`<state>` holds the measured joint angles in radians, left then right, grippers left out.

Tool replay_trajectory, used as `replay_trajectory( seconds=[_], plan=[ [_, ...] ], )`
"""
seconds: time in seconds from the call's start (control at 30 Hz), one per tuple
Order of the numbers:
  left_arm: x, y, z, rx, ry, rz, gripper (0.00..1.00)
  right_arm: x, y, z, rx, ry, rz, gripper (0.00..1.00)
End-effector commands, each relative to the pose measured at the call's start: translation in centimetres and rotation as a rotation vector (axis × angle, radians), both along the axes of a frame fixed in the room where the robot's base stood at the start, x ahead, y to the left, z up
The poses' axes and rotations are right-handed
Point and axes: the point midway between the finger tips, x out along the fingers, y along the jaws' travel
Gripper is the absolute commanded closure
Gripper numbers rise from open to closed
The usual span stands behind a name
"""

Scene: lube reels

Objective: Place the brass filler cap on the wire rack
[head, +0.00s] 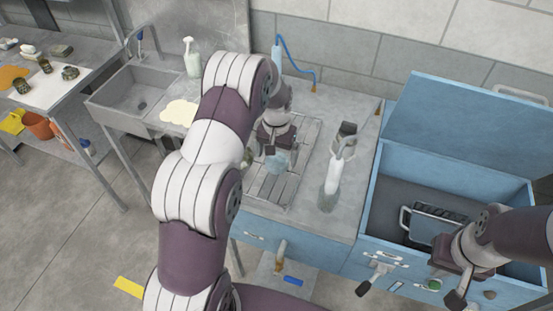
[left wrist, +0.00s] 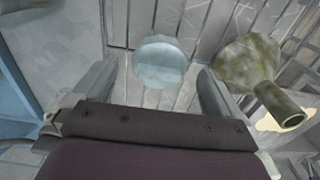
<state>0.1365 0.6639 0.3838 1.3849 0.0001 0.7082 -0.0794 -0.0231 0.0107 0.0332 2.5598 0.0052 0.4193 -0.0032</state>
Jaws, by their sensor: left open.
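My left gripper (head: 272,150) is open above the slatted metal grate (head: 283,187) on the counter. An olive, mottled funnel-like piece (left wrist: 248,62) lies to the right of the fingers. I cannot pick out the brass filler cap for certain. A dark ribbed rack-like piece with a pale frame (head: 406,219) lies in the blue chest; I cannot tell if it is the wire rack. My right gripper (head: 450,285) is by the chest front, its jaw gap unclear.
The blue chest (head: 376,172) stands open at the right, its lid raised. A clear bottle (head: 331,185) stands right of the grate. A sink (head: 140,92) and pump bottle (head: 191,58) are further left. My left arm covers much of the middle.

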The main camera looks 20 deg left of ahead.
Motion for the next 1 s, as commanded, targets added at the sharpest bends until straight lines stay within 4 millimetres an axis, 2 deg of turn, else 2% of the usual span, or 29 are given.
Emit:
replay_trajectory(
  seconds=[0.1, 0.27, 0.3, 0.47, 0.57, 0.7, 0.8, 0.9, 1.0],
  plan=[
    [0.2, 0.0, 2.8, 0.001, -0.007, 0.0, 0.01, 0.0, 0.0, -1.5, 0.0, 0.001, 0.0, 1.0],
    [0.1, 0.0, 6.8, 0.0, -0.005, 0.0, 0.01, 0.0, 0.0, -2.3, 0.0, 0.001, 0.0, 1.0],
    [0.1, 0.0, 7.9, 0.0, -0.003, 0.0, 0.01, 0.0, 0.0, -1.9, 0.0, 0.001, 0.0, 1.0],
    [-0.4, -0.3, 9.7, 0.0, -0.003, -0.003, 0.01, 0.0, 0.0, -1.3, 0.0, 0.0, 0.0, 1.0],
    [-3.5, -1.9, 10.5, 0.001, -0.021, -0.019, 0.01, 0.0, 0.0, -1.3, 0.0, 0.0, 0.0, 1.0],
    [-11.2, -4.8, 10.9, 0.003, -0.072, -0.05, 0.01, 0.0, 0.0, -1.4, 0.0, 0.0, 0.0, 1.0],
    [-16.6, -6.1, 10.6, 0.002, -0.101, -0.066, 0.01, 0.0, 0.0, -1.4, 0.0, 0.0, 0.0, 1.0],
    [-20.1, -6.6, 10.1, 0.001, -0.117, -0.077, 0.01, 0.0, 0.0, -1.4, 0.0, 0.0, 0.0, 1.0],
    [-21.5, -6.8, 9.9, 0.0, -0.122, -0.079, 0.01, 0.0, 0.0, -1.4, 0.0, 0.0, 0.0, 1.0]
  ],
)
